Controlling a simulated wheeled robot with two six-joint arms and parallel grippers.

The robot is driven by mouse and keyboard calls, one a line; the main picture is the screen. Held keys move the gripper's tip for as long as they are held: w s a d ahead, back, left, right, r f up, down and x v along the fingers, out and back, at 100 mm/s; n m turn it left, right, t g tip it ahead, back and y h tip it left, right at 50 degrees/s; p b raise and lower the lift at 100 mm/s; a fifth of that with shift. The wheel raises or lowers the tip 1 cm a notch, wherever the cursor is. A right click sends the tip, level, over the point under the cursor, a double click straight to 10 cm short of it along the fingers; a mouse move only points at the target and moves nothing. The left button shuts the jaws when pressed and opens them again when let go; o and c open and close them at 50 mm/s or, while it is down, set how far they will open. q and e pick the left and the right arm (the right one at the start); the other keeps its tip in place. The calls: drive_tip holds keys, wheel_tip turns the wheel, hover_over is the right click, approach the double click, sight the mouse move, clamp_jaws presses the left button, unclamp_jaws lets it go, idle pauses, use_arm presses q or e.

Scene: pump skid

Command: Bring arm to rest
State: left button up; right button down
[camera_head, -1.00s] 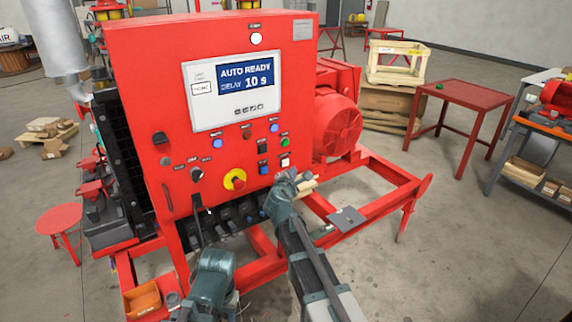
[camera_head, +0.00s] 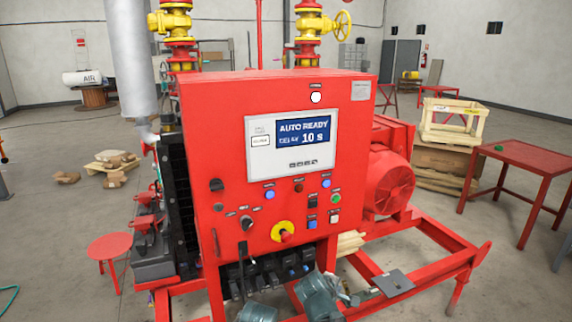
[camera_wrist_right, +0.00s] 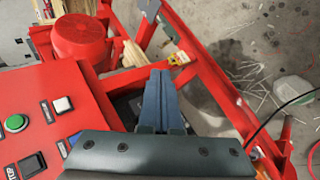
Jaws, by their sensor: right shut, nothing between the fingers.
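My right gripper (camera_head: 348,298) is low in the head view, in front of the red skid frame and below the control panel (camera_head: 220,150). In the right wrist view its two blue-grey fingers (camera_wrist_right: 160,80) lie together with nothing between them. They point over the red frame, apart from the panel buttons at the left. A teal part of my left arm (camera_head: 258,312) shows at the bottom edge. The left fingers cannot be made out.
The red control panel with its "AUTO READY" screen (camera_head: 298,143) stands close ahead. Red skid rails (camera_head: 440,265) extend right, with a grey plate (camera_head: 393,283) on them. A red stool (camera_head: 110,246) stands left and a red table (camera_head: 530,160) right. Floor between rails and table is clear.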

drive_tip(key=s+a+f+m+g+y, duration=0.1)
drive_tip(key=s+a+f+m+g, duration=0.1)
drive_tip(key=s, duration=0.5)
drive_tip(key=s+a+f+m+g+y, duration=0.1)
drive_tip(key=s+a+f+m+g, duration=0.1)
drive_tip(key=s+a, duration=0.3)
drive_tip(key=s+a+f+m+g+y, duration=0.2)
drive_tip(key=s+a+f+g, duration=0.1)
drive_tip(key=s, duration=0.6)
drive_tip(key=shift+s+a+m+g, duration=0.3)
drive_tip(key=shift+s+a+g, duration=0.15)
drive_tip(key=shift+a, duration=0.2)
drive_tip(key=shift+w, duration=0.1)
